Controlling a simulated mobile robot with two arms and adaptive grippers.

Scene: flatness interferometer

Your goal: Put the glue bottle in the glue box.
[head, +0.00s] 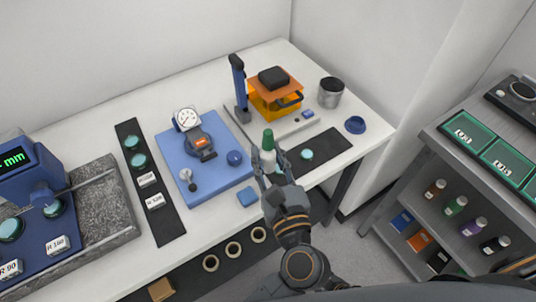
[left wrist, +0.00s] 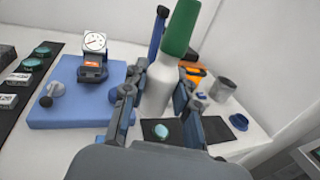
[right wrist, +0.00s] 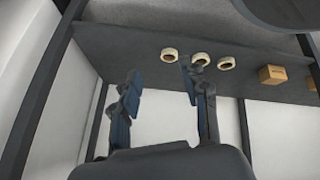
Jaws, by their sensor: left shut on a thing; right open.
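The glue bottle, white with a green cap (head: 268,141), is upright between the fingers of my left gripper (head: 268,163), which is shut on it above the front of the table. The bottle also fills the middle of the left wrist view (left wrist: 160,88). An orange box (head: 274,101) stands at the back right of the table, beyond the bottle. It has an orange top with a black block on it and a dark handle at its side; I take it for the glue box. Its inside is hidden. My right gripper (right wrist: 160,70) is open and empty below the table, near a dark shelf.
A blue plate (head: 222,187) with a dial gauge lies left of the bottle. A blue post (head: 238,85) stands left of the orange box. A grey metal cup (head: 331,93) and a blue dish (head: 355,125) stand to its right. Tape rolls (right wrist: 200,59) lie on the lower shelf.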

